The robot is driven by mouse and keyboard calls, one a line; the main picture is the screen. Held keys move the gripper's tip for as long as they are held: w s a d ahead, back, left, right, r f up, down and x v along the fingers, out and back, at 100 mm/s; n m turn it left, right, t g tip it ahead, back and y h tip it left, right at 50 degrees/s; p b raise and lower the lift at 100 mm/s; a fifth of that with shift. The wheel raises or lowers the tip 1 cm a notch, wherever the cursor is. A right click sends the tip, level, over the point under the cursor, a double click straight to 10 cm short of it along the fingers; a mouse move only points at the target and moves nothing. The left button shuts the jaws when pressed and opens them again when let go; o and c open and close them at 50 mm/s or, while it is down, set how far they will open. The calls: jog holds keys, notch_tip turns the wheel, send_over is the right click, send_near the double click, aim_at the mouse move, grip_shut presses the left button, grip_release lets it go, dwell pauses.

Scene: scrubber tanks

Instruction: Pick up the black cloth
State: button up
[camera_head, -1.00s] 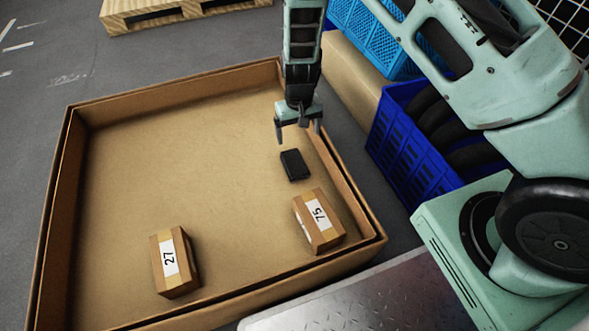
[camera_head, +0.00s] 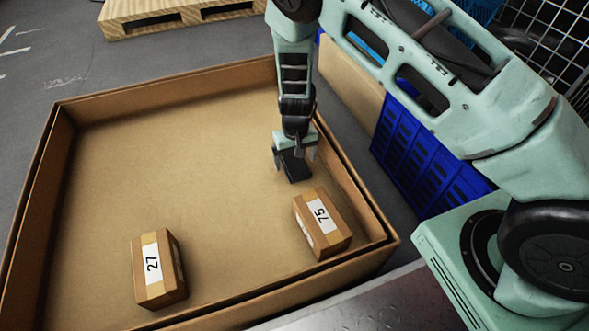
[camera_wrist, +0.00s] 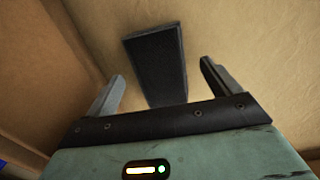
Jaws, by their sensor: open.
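The black cloth (camera_head: 297,170) looks like a small dark rectangular block and lies on the floor of the large open cardboard box, near its right wall. It also shows in the wrist view (camera_wrist: 157,62), between and ahead of the fingers. My gripper (camera_head: 294,160) is just above the cloth, its fingers on either side of it in the head view. In the wrist view my gripper (camera_wrist: 165,85) is open, with a gap between each finger and the cloth. The gripper body hides the near end of the cloth.
The cardboard box (camera_head: 160,83) also holds a carton marked 75 (camera_head: 322,225), close to the cloth, and a carton marked 27 (camera_head: 158,270). A blue crate (camera_head: 420,155) stands outside on the right, and a wooden pallet (camera_head: 175,16) lies behind.

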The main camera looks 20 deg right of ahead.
aim_at(295, 163)
notch_tip(295, 163, down, 2)
jog(key=shift+f+b, duration=0.1)
jog(key=shift+b, duration=0.3)
jog(key=c, duration=1.1)
notch_tip(295, 163, up, 10)
jog(key=p, duration=0.6)
jog(key=shift+p, duration=0.35)
jog(key=shift+c, duration=0.2)
